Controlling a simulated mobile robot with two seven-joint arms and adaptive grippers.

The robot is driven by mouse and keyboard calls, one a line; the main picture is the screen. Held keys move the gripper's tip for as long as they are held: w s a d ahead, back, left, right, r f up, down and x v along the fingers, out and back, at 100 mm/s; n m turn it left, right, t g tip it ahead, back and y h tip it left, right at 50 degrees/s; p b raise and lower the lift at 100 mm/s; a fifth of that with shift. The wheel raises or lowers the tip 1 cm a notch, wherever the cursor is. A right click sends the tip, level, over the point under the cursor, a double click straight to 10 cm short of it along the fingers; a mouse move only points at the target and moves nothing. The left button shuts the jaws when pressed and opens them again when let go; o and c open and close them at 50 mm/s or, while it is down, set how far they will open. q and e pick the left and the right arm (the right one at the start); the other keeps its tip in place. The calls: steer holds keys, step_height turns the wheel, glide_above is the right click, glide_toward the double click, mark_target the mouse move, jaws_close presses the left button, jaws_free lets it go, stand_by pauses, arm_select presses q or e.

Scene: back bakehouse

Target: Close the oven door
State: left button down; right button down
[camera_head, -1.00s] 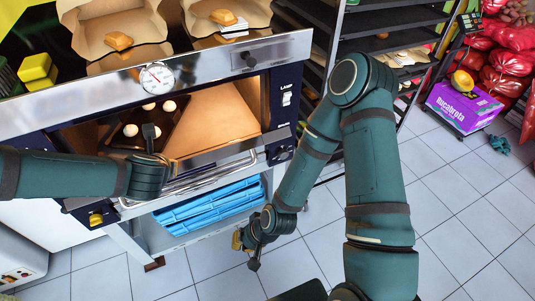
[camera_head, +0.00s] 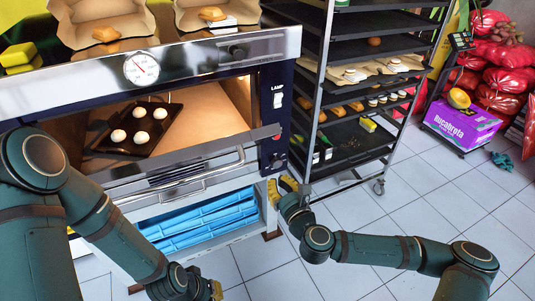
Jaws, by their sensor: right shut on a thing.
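The oven door (camera_head: 195,158) is folded down and open, with its handle (camera_head: 190,188) along the front. Inside the oven (camera_head: 265,88), a dark tray (camera_head: 150,148) holds several pale round buns. My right gripper (camera_head: 281,187) is beside the oven's lower right corner, to the right of the handle and apart from it. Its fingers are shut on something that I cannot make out. My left gripper (camera_head: 212,291) is low at the bottom edge, below the door and in front of the blue crates. Its fingers are too small and hidden to read.
Blue crates (camera_head: 205,220) sit on the shelf under the oven. A wheeled rack (camera_head: 318,105) of trays stands close to the right. Paper bags with bread (camera_head: 104,35) are on the oven top. A purple box (camera_head: 462,122) is at far right. The tiled floor between is clear.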

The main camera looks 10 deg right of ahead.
arm_select(q)
steer(key=shift+f, duration=0.1)
arm_select(e)
steer(key=r+x, duration=0.3)
steer(key=x, duration=0.9)
steer(key=shift+w+a, duration=0.25)
